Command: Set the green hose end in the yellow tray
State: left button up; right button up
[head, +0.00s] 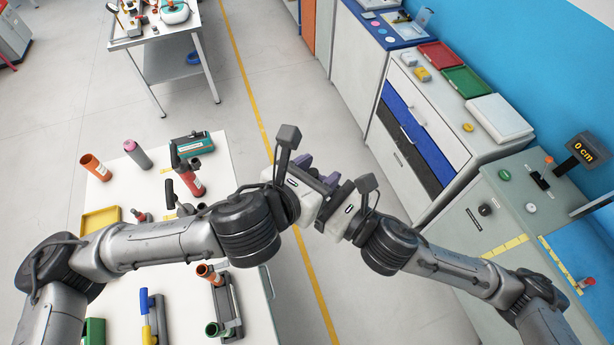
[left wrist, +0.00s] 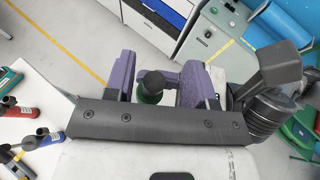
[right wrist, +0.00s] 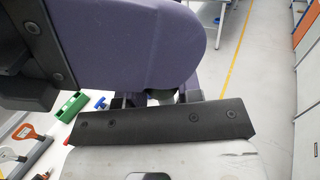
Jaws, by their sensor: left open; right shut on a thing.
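The yellow tray (head: 100,219) lies on the white table at the left of the head view, and it looks empty. A hose end with a green collar and black top (left wrist: 151,87) shows between the purple fingers of my left gripper (left wrist: 157,80) in the left wrist view. The left fingers stand open on either side of it. My right gripper (head: 334,196) faces the left one closely and is shut on the green hose end. In the head view the grippers hide the hose end. In the right wrist view a large purple finger covers most of it.
The table holds an orange tube (head: 95,166), a pink-capped bottle (head: 137,153), a teal box (head: 194,145), red fittings (head: 192,182) and a dark rack (head: 226,306). A cabinet (head: 430,120) and a grey-green bench (head: 530,215) stand right. The grippers are over open floor.

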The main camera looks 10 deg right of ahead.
pick_arm(q)
jog(key=shift+w+d+f, duration=0.1)
jog(key=shift+w+d, duration=0.05)
jog(key=shift+c, duration=0.2)
grip_shut()
pick_arm(e)
jog(key=o, duration=1.1)
jog(key=shift+c, duration=0.2)
